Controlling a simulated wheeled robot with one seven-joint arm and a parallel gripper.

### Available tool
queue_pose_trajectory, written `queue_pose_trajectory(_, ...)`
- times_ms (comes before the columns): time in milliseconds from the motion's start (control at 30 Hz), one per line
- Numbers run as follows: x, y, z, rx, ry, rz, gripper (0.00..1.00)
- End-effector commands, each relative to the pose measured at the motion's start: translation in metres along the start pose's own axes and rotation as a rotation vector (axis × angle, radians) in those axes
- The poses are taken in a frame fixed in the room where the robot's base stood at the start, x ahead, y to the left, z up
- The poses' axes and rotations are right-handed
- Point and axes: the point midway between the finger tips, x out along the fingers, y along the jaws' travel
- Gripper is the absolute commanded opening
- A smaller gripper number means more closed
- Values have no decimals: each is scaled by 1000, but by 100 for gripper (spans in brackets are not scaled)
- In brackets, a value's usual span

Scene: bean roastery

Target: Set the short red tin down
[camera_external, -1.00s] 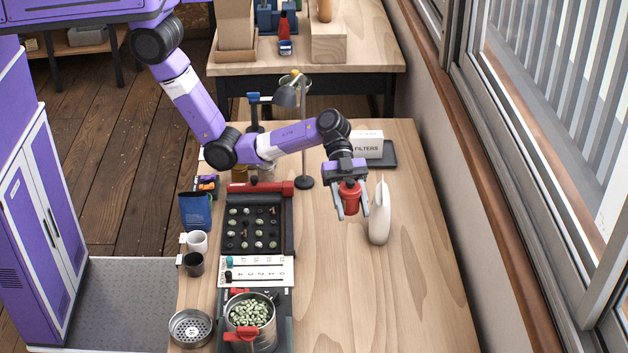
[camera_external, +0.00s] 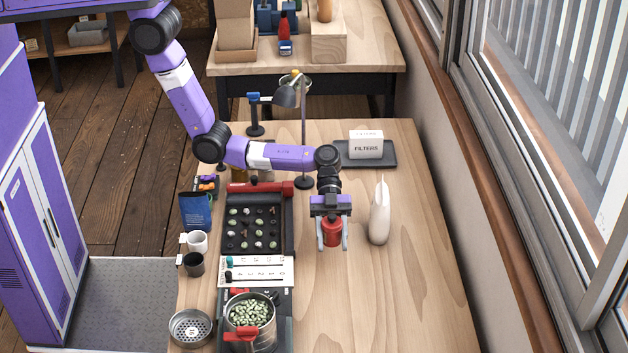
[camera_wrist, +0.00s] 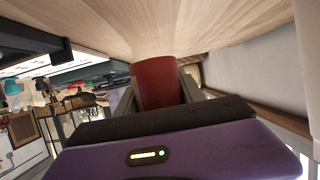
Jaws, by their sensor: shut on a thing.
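The short red tin (camera_external: 332,232) is between the fingers of my gripper (camera_external: 332,243), which is shut on it. It hangs upright or nearly so over the wooden table (camera_external: 380,300), to the right of the black bean tray and left of the white bottle. In the wrist view the red tin (camera_wrist: 157,84) shows between the dark fingers, its far end towards the wooden surface. I cannot tell whether its bottom touches the table.
A white bottle (camera_external: 380,215) stands close on the right. The black bean tray (camera_external: 254,225) is on the left, with a pot of green beans (camera_external: 249,312) nearer. A filters box (camera_external: 366,145) stands behind. The front right of the table is clear.

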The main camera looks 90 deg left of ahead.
Motion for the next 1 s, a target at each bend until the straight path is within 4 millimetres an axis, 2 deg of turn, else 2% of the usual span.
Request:
queue_pose_trajectory(500,20,-1,48,-1,1,-1,6)
queue_pose_trajectory(933,22,-1,53,1,1,-1,6)
queue_pose_trajectory(967,22,-1,52,0,0,-1,50)
queue_pose_trajectory(1000,21,-1,52,0,0,-1,57)
